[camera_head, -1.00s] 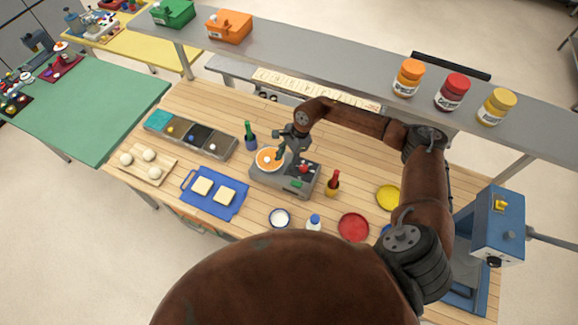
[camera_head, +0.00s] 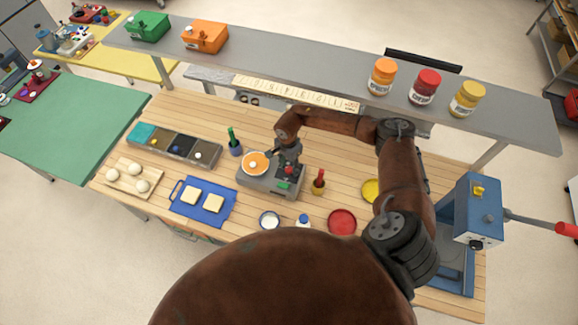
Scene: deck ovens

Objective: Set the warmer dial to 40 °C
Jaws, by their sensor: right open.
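A small grey appliance (camera_head: 258,186), which I take for the warmer, stands mid-table with a round orange-topped pan (camera_head: 256,163) on its left part. A green spot (camera_head: 284,185) shows on its front right. My right gripper (camera_head: 288,166) points down over the right part of the appliance, open, with nothing visible between its fingers. It covers the spot where a red knob, probably the dial, showed before. Contact with the knob and the dial's setting cannot be made out. My left gripper is not in view.
Left of the appliance are a dark bottle (camera_head: 236,147), a compartment tray (camera_head: 172,148) and a blue board (camera_head: 212,217) with two pale squares. A red bottle (camera_head: 319,182) stands close on the right. A grey shelf (camera_head: 330,75) with jars crosses behind; a blue press (camera_head: 476,210) is at right.

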